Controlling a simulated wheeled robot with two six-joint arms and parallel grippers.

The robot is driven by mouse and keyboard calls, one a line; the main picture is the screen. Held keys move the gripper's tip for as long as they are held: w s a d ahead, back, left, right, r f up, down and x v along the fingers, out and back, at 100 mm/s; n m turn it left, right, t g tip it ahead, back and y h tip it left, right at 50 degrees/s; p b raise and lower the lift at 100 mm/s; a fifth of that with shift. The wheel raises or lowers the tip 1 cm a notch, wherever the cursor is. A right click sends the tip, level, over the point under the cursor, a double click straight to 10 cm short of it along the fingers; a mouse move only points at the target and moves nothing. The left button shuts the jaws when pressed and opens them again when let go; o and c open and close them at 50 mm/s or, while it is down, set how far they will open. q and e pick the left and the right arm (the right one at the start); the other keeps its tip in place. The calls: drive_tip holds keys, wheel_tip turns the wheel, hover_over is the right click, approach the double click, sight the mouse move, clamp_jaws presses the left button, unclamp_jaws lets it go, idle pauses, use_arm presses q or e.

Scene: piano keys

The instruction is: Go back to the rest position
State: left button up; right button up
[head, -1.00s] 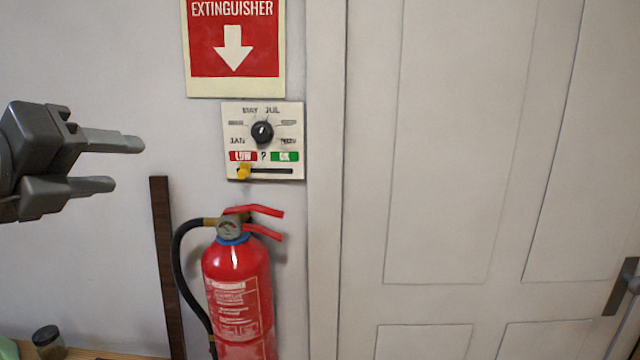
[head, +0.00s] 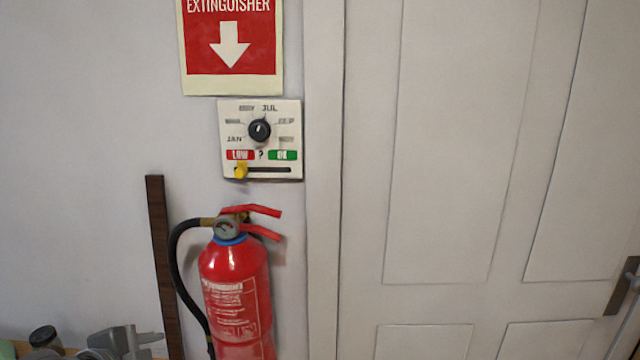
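My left gripper (head: 142,340) shows at the bottom left of the head view, low beside the dark wooden strip. Its grey fingers point right, with a gap between them and nothing seen in it. Part of it is cut off by the lower edge. My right gripper is out of view. A white dial panel (head: 294,110) hangs on the wall, with a black knob (head: 260,130) and a yellow slider (head: 241,171) at the left end of its slot, under the red LOW label. My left gripper is well away from the panel.
A red fire extinguisher (head: 236,290) with a black hose hangs below the panel, to the right of the gripper. A dark wooden strip (head: 160,250) stands left of it. A closed pale door (head: 450,150) fills the right side.

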use_arm(q)
drive_tip(key=s+a+f+n+g+y, duration=0.25)
drive_tip(key=s+f+n, duration=0.55)
drive_tip(key=s+f, duration=0.4)
drive_tip(key=s+a+f+n+g+y, duration=0.2)
drive_tip(key=s+f+n+g, duration=0.2)
drive_tip(key=s+f+n, duration=0.55)
drive_tip(key=s+a+f+m+g, duration=0.1)
drive_tip(key=s+f+m, duration=0.15)
drive_tip(key=f, duration=2.35)
drive_tip(key=s+d+f+g+h+b, duration=0.1)
drive_tip(key=s+f, duration=1.4)
drive_tip(key=f, duration=0.2)
drive_tip(key=shift+s+b, duration=0.25)
drive_tip(key=shift+b, duration=0.05)
drive_tip(key=shift+d+f, duration=0.1)
